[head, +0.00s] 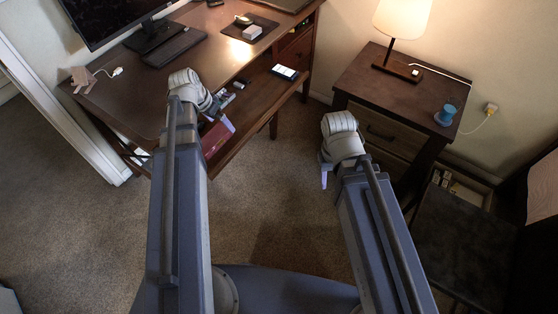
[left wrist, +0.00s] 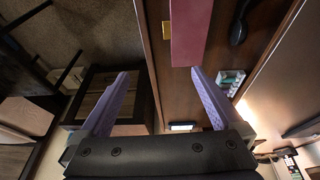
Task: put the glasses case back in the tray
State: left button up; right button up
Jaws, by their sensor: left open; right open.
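A long maroon box-like thing (head: 213,139), which looks like the glasses case, is at the left part of the pull-out tray (head: 252,91) under the desk top. It also shows in the left wrist view (left wrist: 190,30), its near end by the tip of the right-hand finger; I cannot tell whether they touch. My left gripper (head: 226,122) is open over the tray, partly hidden by its own wrist; its spread fingers (left wrist: 159,73) have nothing between them. My right gripper (head: 325,178) hangs above the carpet, open and empty, between desk and nightstand.
A lit phone (head: 285,72) and small items (head: 229,97) lie in the tray. The desk top (head: 140,95) overhangs it, with a keyboard (head: 175,46) and monitor. A nightstand (head: 405,90) with a lamp and blue cup (head: 445,116) stands right. Carpet between is clear.

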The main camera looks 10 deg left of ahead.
pick_arm(q)
jog(key=s+d+g+y, duration=0.1)
jog(key=s+d, duration=0.3)
jog(key=d, duration=0.4)
jog(key=s+d+g+y, duration=0.1)
jog(key=s+d, duration=0.4)
jog(key=d, duration=0.4)
jog(key=s+d+f+g+y, duration=0.1)
jog(key=s+d, duration=0.4)
jog(key=d, duration=0.3)
jog(key=shift+d+n+g, duration=0.3)
jog(key=shift+d+g, duration=0.05)
jog(key=shift+g, duration=0.05)
jog(key=shift+c, duration=0.2)
